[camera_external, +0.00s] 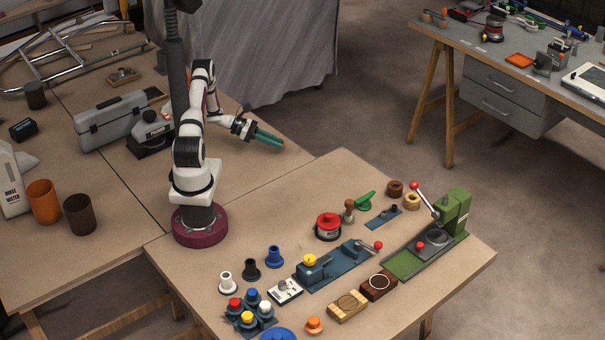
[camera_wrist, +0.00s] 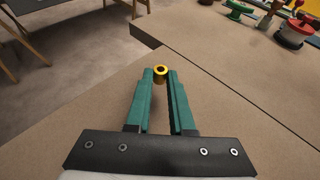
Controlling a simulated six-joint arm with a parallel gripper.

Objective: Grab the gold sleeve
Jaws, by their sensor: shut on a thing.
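The gold sleeve (camera_wrist: 160,77) is a small yellow ring with a dark hole, held between the tips of my gripper's green fingers in the wrist view. My gripper (camera_wrist: 160,80) is shut on it. In the external view my gripper (camera_external: 282,146) reaches out to the right of my arm, its green fingers above the tabletop near the table's back edge. The sleeve is too small there to make out clearly. Bare tabletop shows beneath the fingers in the wrist view, and I cannot tell the exact height.
The front table (camera_external: 215,262) holds a green press (camera_external: 453,212), a blue fixture (camera_external: 338,268), a red-topped tin (camera_external: 328,226) and several coloured plugs at its front left. A grey toolbox (camera_external: 112,120) stands behind my arm. The tabletop near my gripper is clear.

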